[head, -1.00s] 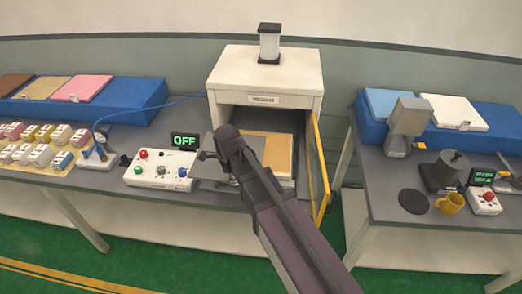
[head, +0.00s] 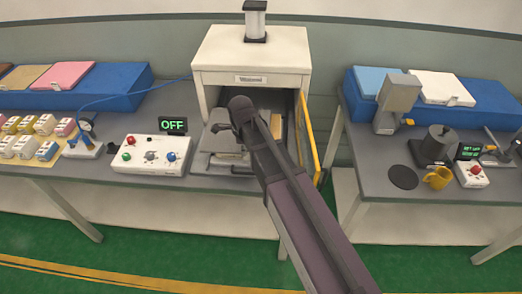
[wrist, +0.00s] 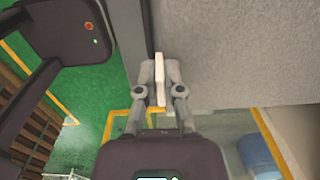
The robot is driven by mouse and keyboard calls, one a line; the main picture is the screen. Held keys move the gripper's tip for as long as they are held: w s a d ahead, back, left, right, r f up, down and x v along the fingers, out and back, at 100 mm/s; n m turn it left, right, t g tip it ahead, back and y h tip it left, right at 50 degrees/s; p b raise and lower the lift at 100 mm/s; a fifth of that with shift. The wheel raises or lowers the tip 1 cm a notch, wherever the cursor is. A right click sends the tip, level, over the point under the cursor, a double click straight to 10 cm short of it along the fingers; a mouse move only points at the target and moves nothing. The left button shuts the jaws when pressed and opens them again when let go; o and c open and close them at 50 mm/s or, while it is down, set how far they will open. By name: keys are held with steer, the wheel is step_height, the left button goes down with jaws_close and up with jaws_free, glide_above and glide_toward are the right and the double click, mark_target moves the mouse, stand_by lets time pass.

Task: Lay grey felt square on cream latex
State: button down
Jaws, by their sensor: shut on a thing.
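My gripper (wrist: 158,80) is shut on a small white tab. The wide grey surface at the right of the wrist view appears to be the grey felt square (wrist: 240,50) that carries this tab.
The white cabinet (head: 250,55) has its yellow-edged door (head: 308,140) open at the right. A control box (head: 150,153) with an OFF display stands left of it.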

steer(key=shift+w+d+f, duration=0.15)
steer(key=shift+w+d, duration=0.65)
steer(key=shift+d, duration=0.15)
steer(key=shift+w+d+f, duration=0.1)
steer(key=shift+w+d, duration=0.7)
steer(key=shift+d, duration=0.15)
steer(key=shift+w+d, duration=0.3)
steer(key=shift+w+d+f+b, duration=0.2)
steer(key=shift+f+b, duration=0.15)
steer(key=shift+b, duration=0.15)
steer(key=shift+f+b, duration=1.45)
steer(key=shift+b, duration=0.05)
steer(key=shift+f, duration=0.15)
steer(key=c, duration=0.8)
jaws_free()
steer(key=shift+s, duration=0.1)
steer(key=shift+o, duration=0.2)
steer(key=shift+r, duration=0.25)
